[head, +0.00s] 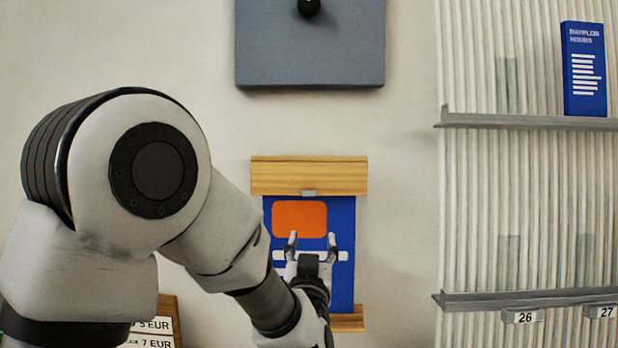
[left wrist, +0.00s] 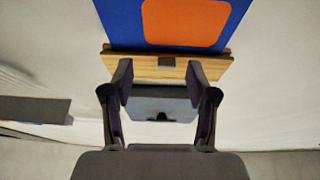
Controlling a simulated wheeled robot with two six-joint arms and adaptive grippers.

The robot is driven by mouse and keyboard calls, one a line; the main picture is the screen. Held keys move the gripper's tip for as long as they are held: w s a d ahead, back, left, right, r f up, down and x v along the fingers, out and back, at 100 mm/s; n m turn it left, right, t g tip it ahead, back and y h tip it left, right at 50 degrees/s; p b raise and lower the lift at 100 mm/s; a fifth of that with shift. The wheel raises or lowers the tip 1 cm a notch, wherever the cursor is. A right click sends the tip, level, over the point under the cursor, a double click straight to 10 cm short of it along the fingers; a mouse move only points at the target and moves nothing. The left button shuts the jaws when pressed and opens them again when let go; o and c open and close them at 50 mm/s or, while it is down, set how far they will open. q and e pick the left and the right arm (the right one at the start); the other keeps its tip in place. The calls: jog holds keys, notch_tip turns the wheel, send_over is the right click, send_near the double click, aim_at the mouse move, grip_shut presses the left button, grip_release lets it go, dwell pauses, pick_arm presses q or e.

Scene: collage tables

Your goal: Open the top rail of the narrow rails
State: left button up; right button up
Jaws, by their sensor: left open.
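The narrow rails hold a blue poster (head: 342,218) with an orange patch on the wall. The wooden top rail (head: 309,176) runs across the poster's upper edge, with a small grey tab (head: 309,193) at its lower middle. The bottom rail (head: 347,322) is partly hidden behind my left arm. My left gripper (head: 312,243) is open and empty, in front of the poster and lower than the top rail in the head view. The left wrist view is upside down; there the top rail (left wrist: 150,70) and its tab (left wrist: 166,61) appear beyond the open fingers (left wrist: 160,82).
A grey panel (head: 310,50) with a black knob (head: 309,7) hangs above. A ribbed wall with grey shelves (head: 530,121) stands at the right, holding a blue box (head: 584,70). A price board (head: 150,335) shows at lower left, partly behind my arm. Bare wall surrounds the rails.

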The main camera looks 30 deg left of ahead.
pick_arm(q)
jog(key=y, duration=0.1)
send_near(309, 195)
jog(key=shift+n, duration=0.4)
jog(key=p+x, duration=0.3)
jog(key=x, duration=0.5)
jog(key=shift+a, duration=0.1)
jog(key=shift+w+a+r, duration=0.15)
jog(key=shift+w+a, duration=0.1)
jog(key=shift+w, duration=0.05)
pick_arm(e)
notch_tip(309, 195, up, 4)
jog(key=shift+r, duration=0.25)
pick_arm(q)
jog(key=shift+d, duration=0.1)
jog(key=c, duration=0.4)
grip_shut()
jog(key=shift+w, duration=0.1)
pick_arm(e)
jog(key=shift+r, duration=0.1)
